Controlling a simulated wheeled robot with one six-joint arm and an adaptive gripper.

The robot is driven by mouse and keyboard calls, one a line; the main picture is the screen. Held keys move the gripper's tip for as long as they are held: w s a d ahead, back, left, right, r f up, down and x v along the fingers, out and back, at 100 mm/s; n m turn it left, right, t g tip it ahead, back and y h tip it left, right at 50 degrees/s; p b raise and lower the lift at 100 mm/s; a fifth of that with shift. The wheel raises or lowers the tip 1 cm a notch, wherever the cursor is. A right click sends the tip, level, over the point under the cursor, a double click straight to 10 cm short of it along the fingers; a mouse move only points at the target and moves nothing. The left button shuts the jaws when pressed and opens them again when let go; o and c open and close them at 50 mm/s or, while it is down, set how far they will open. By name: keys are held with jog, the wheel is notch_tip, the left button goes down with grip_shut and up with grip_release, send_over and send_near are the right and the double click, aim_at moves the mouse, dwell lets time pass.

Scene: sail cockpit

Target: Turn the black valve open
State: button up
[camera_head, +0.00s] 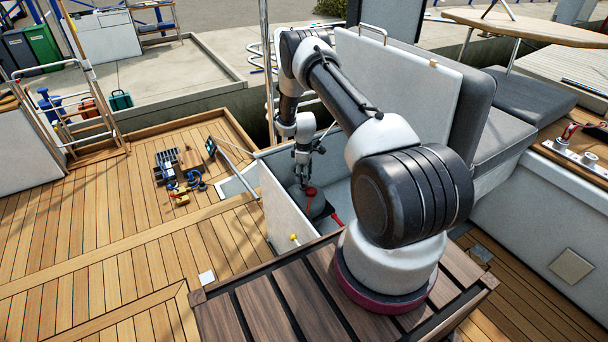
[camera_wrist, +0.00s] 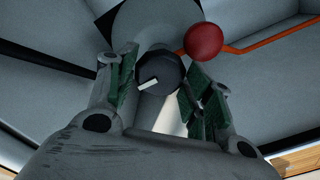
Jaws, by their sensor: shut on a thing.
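The black valve is a round dark knob (camera_wrist: 158,68) with a white pointer mark, seen in the wrist view. It sits on a pale grey body (camera_wrist: 152,112). My gripper (camera_wrist: 160,76) has its two green-padded fingers on either side of the knob, shut on it. The white mark points toward the lower left. In the head view my gripper (camera_head: 303,178) reaches down into an open locker, and the knob itself cannot be made out there.
A red ball-shaped part (camera_wrist: 203,41) is close to the right finger, with an orange-red line (camera_wrist: 275,37) behind it. The locker's raised lid (camera_head: 410,85) stands behind my arm. Locker walls (camera_head: 283,205) surround my gripper closely. Tools (camera_head: 175,175) lie on the deck at left.

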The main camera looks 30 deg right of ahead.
jog(key=o, duration=1)
notch_tip(320, 180, up, 12)
jog(key=shift+r, duration=0.1)
dwell(0.4)
